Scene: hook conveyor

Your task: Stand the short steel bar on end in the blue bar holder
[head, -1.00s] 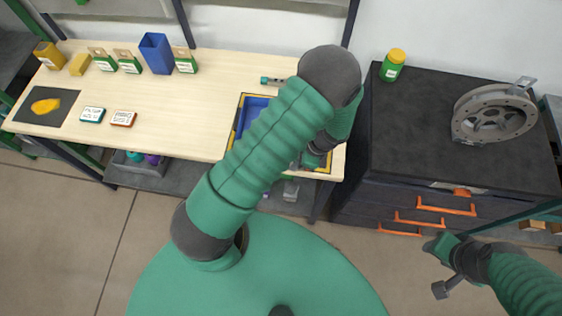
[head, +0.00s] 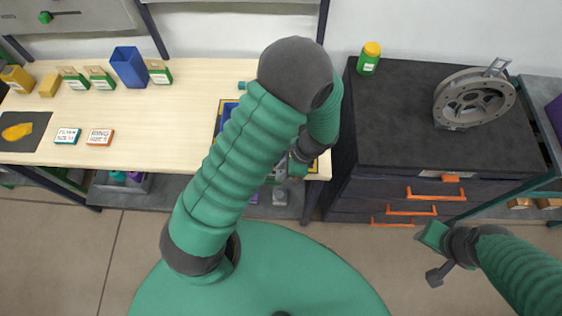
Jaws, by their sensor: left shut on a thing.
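My left gripper (head: 298,166) is at the front right corner of the blue tray, partly covered by my own arm. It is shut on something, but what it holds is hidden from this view. I cannot make out the short steel bar anywhere. A blue, open-topped upright box (head: 130,68) stands at the back left of the wooden table, well away from the gripper; it looks like the blue bar holder.
The wooden table (head: 190,115) has clear room in the middle. Green-and-tan boxes (head: 159,73) flank the blue box. The blue tray (head: 229,107) with a yellow-black border lies under my left arm. A dark cabinet (head: 410,110) on the right bears a metal flange (head: 474,99) and a green jar (head: 369,60).

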